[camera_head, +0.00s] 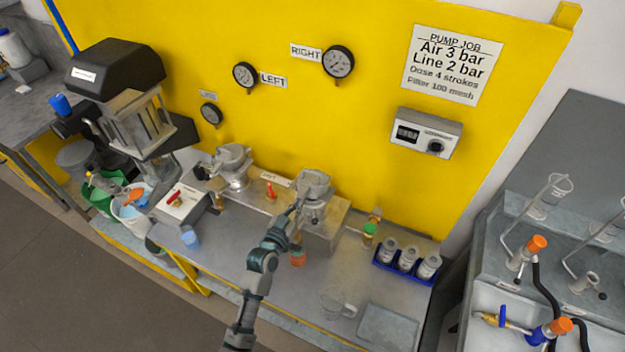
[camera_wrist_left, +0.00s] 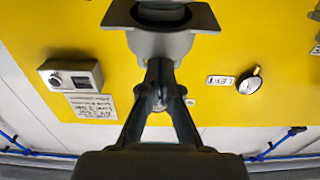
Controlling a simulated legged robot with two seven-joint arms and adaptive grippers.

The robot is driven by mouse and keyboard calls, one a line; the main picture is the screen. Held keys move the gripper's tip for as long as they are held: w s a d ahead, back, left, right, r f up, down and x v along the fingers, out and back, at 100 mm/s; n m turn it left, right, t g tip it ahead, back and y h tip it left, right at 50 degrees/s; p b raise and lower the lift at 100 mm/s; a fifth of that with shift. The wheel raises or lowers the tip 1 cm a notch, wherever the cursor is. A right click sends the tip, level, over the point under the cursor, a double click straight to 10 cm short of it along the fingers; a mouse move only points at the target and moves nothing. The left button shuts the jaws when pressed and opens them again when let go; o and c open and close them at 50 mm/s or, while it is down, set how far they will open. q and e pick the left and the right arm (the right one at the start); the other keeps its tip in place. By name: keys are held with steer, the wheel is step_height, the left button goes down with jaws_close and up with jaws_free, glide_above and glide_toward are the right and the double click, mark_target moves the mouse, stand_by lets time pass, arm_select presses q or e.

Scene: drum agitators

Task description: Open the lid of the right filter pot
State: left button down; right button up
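The right filter pot (camera_head: 313,186) is a grey metal pot on a raised block at the middle of the bench. A similar left filter pot (camera_head: 232,166) stands to its left. My left gripper (camera_head: 294,211) reaches up to the front of the right pot. In the left wrist view a grey pot part (camera_wrist_left: 160,42) with a dark round recess is right ahead of my left gripper (camera_wrist_left: 160,68). Its fingers converge with tips close together at that part; whether anything thin is between them is hidden. The lid's angle is not clear. My right gripper is not in view.
A yellow panel (camera_head: 300,95) with gauges rises behind the bench. A blue rack (camera_head: 385,264) of grey cups, a clear jug (camera_head: 338,303) and a grey tray (camera_head: 390,326) are to the right. An orange-red item (camera_head: 297,257) stands beside my left arm. A switch box (camera_head: 181,203) is left.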

mark_target(300, 194)
arm_select(q)
steer(key=shift+w+d+r+p, duration=0.1)
steer(key=shift+w+r+p, duration=0.05)
steer(key=shift+r+p, duration=0.4)
steer(key=shift+w+r+p, duration=0.15)
steer(key=shift+r+p, duration=0.25)
steer(key=shift+r, duration=0.1)
steer(key=shift+w+d+r, duration=0.1)
steer(key=shift+w+r, duration=0.25)
steer(key=shift+r, duration=0.4)
steer(key=shift+w+r, duration=0.1)
steer(key=shift+w+d+r, duration=0.25)
steer(key=shift+w+r, duration=0.3)
steer(key=shift+r, duration=0.2)
steer(key=shift+w+d+r, duration=0.2)
steer(key=shift+w+r, duration=0.3)
steer(key=shift+r, duration=0.35)
